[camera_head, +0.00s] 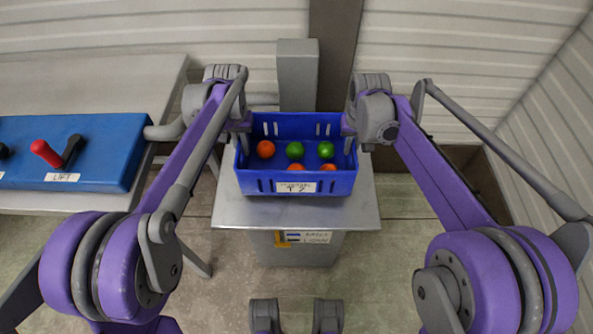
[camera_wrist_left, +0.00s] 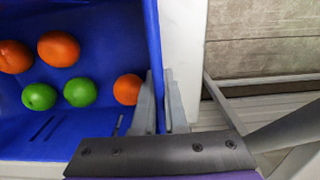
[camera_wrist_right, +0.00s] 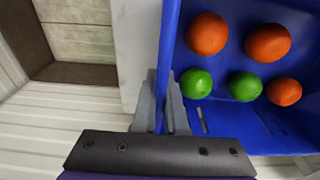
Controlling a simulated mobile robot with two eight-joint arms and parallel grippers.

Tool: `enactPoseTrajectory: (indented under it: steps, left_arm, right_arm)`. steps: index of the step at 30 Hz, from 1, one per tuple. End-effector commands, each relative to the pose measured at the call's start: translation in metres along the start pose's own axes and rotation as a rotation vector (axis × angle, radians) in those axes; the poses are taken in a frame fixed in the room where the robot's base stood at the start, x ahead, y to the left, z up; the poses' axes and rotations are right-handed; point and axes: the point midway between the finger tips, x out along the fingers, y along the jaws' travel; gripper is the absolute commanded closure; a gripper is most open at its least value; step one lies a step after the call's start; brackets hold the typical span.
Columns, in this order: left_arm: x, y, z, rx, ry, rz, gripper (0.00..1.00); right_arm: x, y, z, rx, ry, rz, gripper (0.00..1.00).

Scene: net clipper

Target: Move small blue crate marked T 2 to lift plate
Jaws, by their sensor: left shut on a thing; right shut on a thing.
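The small blue crate (camera_head: 257,187) with a white label reading T 2 is in the middle of the head view, on or just above the grey metal lift plate (camera_head: 352,215); I cannot tell if it touches. Several orange and green balls lie in it. My left gripper (camera_head: 240,140) is shut on the crate's left wall; in the left wrist view its fingers (camera_wrist_left: 161,110) straddle the blue wall. My right gripper (camera_head: 351,138) is shut on the right wall, and its fingers (camera_wrist_right: 165,108) straddle the wall in the right wrist view.
A blue control box (camera_head: 100,150) with a red-knobbed lever (camera_head: 45,152) and a LIFT label stands on a grey table (camera_head: 90,80) at the left. A grey post (camera_head: 298,75) rises behind the crate. A brown-edged opening (camera_head: 400,165) lies right of the plate.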

Motion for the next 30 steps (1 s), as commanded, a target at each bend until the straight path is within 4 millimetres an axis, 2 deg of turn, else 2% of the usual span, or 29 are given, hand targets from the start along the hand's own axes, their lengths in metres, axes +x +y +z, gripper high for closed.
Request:
enactPoseTrajectory:
  steps: [4,5,9,20,23,30]
  left_arm:
    - [0.014,0.0,-0.001,0.0,-0.005,0.0,1.0]
    - [0.012,0.0,-0.001,0.0,-0.004,0.0,0.85]
    - [0.01,0.0,-0.001,0.0,-0.003,0.0,0.6]
    - [0.005,0.0,-0.001,0.0,-0.003,0.0,0.6]
    - [-0.006,0.0,-0.001,0.0,-0.003,0.0,0.6]
    - [-0.057,0.0,-0.001,0.0,-0.003,0.0,0.6]
  right_arm:
    - [0.015,0.0,0.0,0.0,-0.005,0.0,1.0]
    - [0.012,0.0,0.0,0.0,-0.004,0.0,0.85]
    - [0.01,0.0,0.0,0.0,-0.003,0.0,0.6]
    - [0.01,0.0,0.0,0.0,-0.003,0.0,0.6]
    - [0.01,0.0,0.0,0.0,-0.003,0.0,0.6]
    - [0.01,0.0,0.0,0.0,-0.003,0.0,0.6]
